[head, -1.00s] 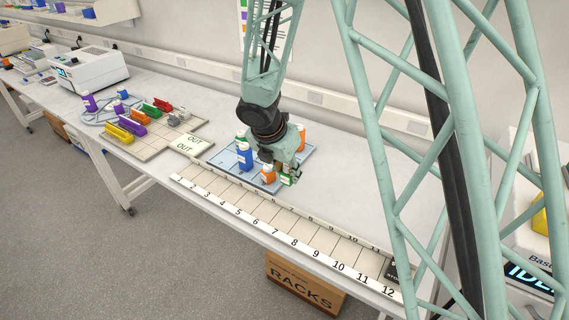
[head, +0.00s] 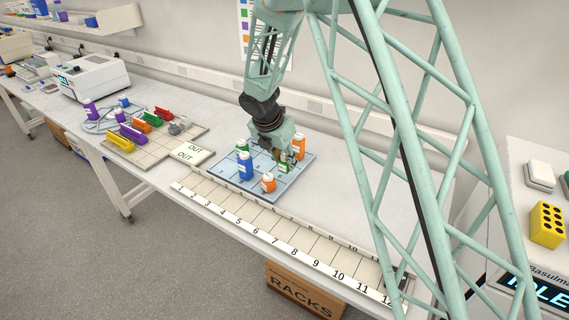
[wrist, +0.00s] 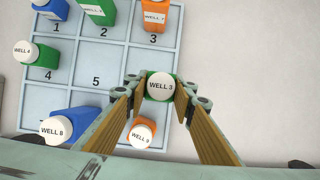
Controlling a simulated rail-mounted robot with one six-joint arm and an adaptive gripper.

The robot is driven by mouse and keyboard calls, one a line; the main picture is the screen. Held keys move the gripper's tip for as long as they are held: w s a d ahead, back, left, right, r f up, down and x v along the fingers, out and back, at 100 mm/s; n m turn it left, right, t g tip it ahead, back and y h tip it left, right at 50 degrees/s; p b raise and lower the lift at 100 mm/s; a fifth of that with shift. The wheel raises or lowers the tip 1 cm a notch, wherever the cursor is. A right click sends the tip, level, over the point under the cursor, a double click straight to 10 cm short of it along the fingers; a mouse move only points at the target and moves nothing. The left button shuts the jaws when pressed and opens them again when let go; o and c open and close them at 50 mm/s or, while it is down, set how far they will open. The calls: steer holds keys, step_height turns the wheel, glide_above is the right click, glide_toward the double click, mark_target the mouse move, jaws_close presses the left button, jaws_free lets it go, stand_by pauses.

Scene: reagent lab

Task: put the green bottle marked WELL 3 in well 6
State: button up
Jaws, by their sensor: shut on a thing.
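The green bottle marked WELL 3 (wrist: 160,87) is between the fingers of my gripper (wrist: 162,96), its white cap facing the wrist camera. In the head view the green bottle (head: 285,162) shows partly below my gripper (head: 278,155). The blue-grey tray (wrist: 97,53) has numbered wells; 1, 3, 4 and 5 can be read. The bottle is at the right-hand column, below well 3 and right of empty well 5, where the number is hidden. I cannot tell whether it touches the tray floor.
An orange bottle (wrist: 155,16) stands at well 3. A green WELL 4 bottle (wrist: 32,53), a blue WELL 8 bottle (wrist: 62,127) and an orange WELL 9 bottle (wrist: 141,133) are close by. The numbered rack strip (head: 270,232) lies in front of the tray.

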mark_target(285, 163)
steer(key=shift+w+a+f, duration=0.1)
steer(key=shift+w+a, duration=0.05)
steer(key=shift+w, duration=1.4)
steer(key=shift+w+f, duration=0.1)
steer(key=shift+w, duration=0.25)
steer(key=shift+f+b, duration=0.3)
steer(key=shift+f, duration=1.45)
steer(key=shift+f, duration=0.1)
steer(key=o, duration=0.8)
steer(key=shift+o, duration=0.2)
steer(key=p+v, duration=0.1)
steer(key=v, duration=1.1)
